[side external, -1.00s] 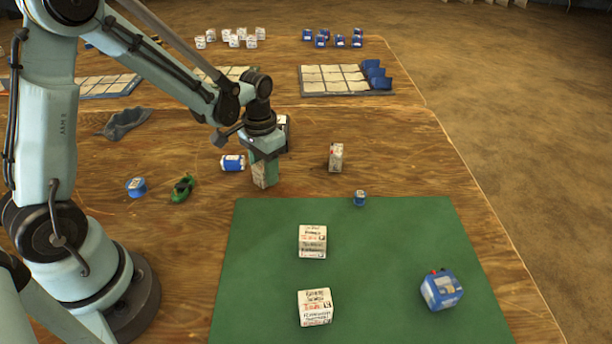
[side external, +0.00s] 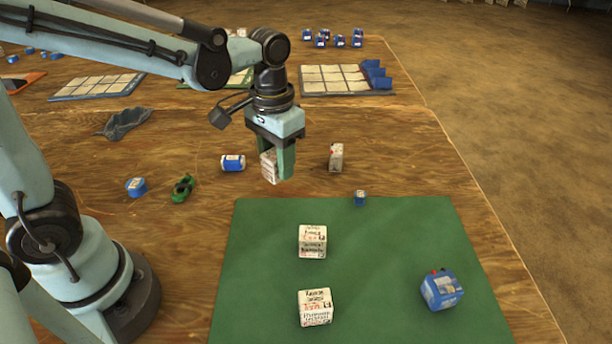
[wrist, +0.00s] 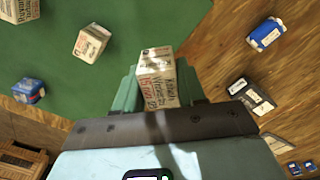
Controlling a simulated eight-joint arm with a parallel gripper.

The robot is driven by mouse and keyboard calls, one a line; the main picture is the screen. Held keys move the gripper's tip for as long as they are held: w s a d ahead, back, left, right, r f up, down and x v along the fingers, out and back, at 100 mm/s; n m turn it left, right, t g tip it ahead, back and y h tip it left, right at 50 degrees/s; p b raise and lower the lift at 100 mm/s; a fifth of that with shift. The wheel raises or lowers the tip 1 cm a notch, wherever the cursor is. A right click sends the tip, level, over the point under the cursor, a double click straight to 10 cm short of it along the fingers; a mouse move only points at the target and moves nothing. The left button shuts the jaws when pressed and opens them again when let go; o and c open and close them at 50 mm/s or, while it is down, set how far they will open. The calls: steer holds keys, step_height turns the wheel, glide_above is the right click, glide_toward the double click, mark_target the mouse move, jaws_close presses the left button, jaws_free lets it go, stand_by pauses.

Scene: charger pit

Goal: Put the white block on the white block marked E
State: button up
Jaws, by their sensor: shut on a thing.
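My gripper (side external: 279,172) is shut on a small white block (side external: 268,167) with printed sides, held above the wood just behind the green mat. In the wrist view the held block (wrist: 158,80) sits between the green fingers, black and red lettering facing the camera. Two white lettered blocks stand apart on the mat: a farther one (side external: 312,242) and a nearer one (side external: 315,307). Their lettering is too small for me to tell which is marked E.
The green mat (side external: 390,265) also bears a large blue block (side external: 441,290) at right and a small blue one (side external: 360,198) at its far edge. On the wood are a beige block (side external: 336,157), a blue-and-white block (side external: 232,163), a green toy (side external: 183,188) and a blue piece (side external: 136,187).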

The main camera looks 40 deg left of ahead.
steer(key=shift+s+d+r, duration=0.15)
steer(key=shift+d+r, duration=0.1)
steer(key=shift+d, duration=0.2)
steer(key=s+d+r+m, duration=0.2)
steer(key=s+d+m, duration=0.2)
steer(key=d, duration=0.6)
steer(key=m, duration=0.5)
glide_toward(315, 300)
steer(key=shift+f, duration=3)
steer(key=shift+f, duration=0.15)
steer(key=o, duration=1.1)
